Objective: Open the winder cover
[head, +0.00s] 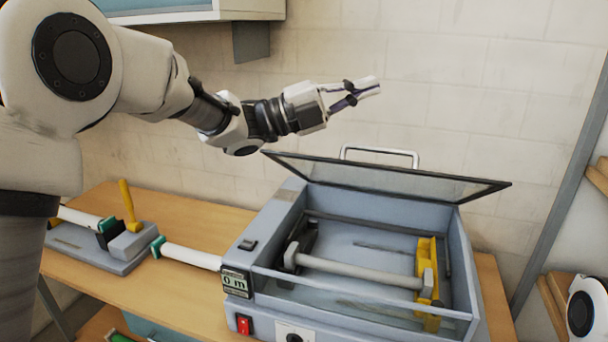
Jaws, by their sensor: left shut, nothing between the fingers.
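The winder (263,240) is a grey-blue box on the wooden table. Its cover (400,181) is a dark-framed clear panel with a metal handle (380,151) on its far side. The cover stands raised and tilted back at the rear edge, so the inside shows from above. Inside, a pale roller (360,273) runs between a dark holder (302,243) and a yellow holder (428,270). My left gripper (366,89) is shut and empty, above and behind the cover, apart from it. My right gripper is not in view.
A white roll (188,255) reaches from the winder's left side to a grey stand (95,255) with a yellow lever (129,205). The winder's front has a "0 m" display (236,282) and a red switch (243,324). A wall cabinet (245,10) hangs above left.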

